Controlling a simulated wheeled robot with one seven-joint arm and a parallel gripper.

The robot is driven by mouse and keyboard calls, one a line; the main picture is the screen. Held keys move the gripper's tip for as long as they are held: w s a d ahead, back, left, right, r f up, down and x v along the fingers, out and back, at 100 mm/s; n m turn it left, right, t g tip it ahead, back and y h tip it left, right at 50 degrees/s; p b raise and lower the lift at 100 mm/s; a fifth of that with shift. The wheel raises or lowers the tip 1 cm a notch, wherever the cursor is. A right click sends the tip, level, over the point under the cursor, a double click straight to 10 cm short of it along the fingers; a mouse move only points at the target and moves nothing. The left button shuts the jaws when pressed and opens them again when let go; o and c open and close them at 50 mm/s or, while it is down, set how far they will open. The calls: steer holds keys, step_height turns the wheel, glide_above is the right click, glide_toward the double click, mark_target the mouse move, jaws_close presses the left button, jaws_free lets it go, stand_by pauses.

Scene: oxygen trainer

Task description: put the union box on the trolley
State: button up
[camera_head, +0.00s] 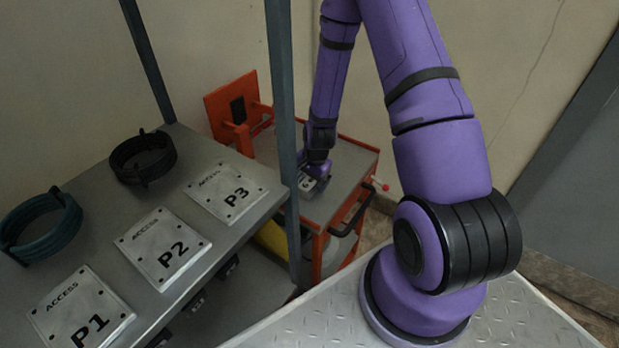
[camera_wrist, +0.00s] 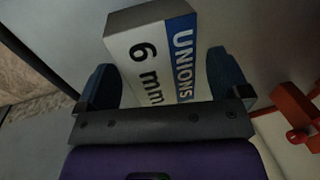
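The union box (camera_wrist: 155,58) is a white carton with a blue band, marked "UNIONS" and "6 mm". In the wrist view it lies between the two dark fingers of my gripper (camera_wrist: 165,82), turned slightly askew to them. The fingers are close to its sides; whether they press on it I cannot tell. In the head view the box (camera_head: 308,184) shows as a small pale piece under my gripper (camera_head: 314,176), at the top of the orange trolley (camera_head: 345,163). Whether it rests fully on the grey top is partly hidden by my gripper.
A grey rack post (camera_head: 282,110) stands just left of my gripper. The shelf (camera_head: 190,150) holds plates P1 (camera_head: 82,308), P2 (camera_head: 163,247) and P3 (camera_head: 227,190), plus two hose coils (camera_head: 143,157). The trolley has an orange upright (camera_head: 232,105) at the back and a black handle (camera_head: 352,214).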

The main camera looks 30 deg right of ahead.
steer(key=shift+r, duration=0.15)
step_height(320, 180, up, 12)
steer(key=s, duration=0.2)
steer(key=shift+d, duration=0.45)
stand_by(0.3)
